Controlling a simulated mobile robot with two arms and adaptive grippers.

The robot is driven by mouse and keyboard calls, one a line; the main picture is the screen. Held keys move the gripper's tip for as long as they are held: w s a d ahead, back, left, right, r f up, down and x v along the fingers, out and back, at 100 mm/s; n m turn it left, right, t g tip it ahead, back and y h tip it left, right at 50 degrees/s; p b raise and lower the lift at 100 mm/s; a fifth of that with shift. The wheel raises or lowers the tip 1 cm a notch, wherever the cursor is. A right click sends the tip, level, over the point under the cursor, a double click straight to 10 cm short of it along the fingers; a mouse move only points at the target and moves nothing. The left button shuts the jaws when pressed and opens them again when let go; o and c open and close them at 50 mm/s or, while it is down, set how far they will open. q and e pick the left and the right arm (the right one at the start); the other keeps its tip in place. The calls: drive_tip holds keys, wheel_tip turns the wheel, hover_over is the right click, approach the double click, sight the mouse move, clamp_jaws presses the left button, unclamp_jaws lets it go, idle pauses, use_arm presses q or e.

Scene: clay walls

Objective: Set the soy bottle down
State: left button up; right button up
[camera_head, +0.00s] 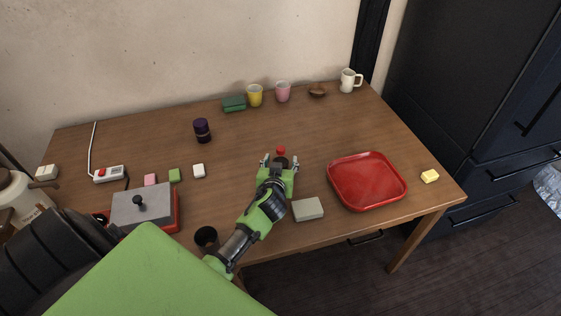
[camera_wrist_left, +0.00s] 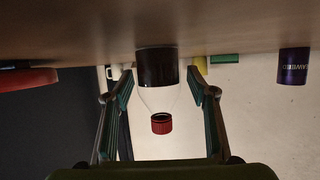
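The soy bottle (camera_head: 281,152) has a red cap and stands upright near the middle of the table. In the left wrist view, which shows the scene upside down, its dark lower part (camera_wrist_left: 157,68) meets the tabletop, with a clear neck and the red cap beyond. My left gripper (camera_head: 280,161) is low over the table with its fingers on either side of the bottle. In the wrist view, the left gripper (camera_wrist_left: 160,95) is open, with a visible gap between each finger and the bottle. My right gripper is in neither view.
On the wooden table (camera_head: 240,160), a red tray (camera_head: 340,197) and a grey block (camera_head: 308,209) are to the right. A dark purple jar (camera_head: 202,131) stands back left. Cups (camera_head: 255,96) line the back. A grey-topped box (camera_head: 143,208) is at left.

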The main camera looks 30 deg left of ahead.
use_arm(q)
drive_tip(key=shift+r, duration=0.1)
drive_tip(key=shift+s+d+r, duration=0.15)
drive_tip(key=shift+r, duration=0.1)
drive_tip(key=v, duration=1.1)
drive_tip(key=shift+s+d+r, duration=0.1)
drive_tip(key=shift+s+d, duration=0.1)
drive_tip(key=shift+s, duration=0.1)
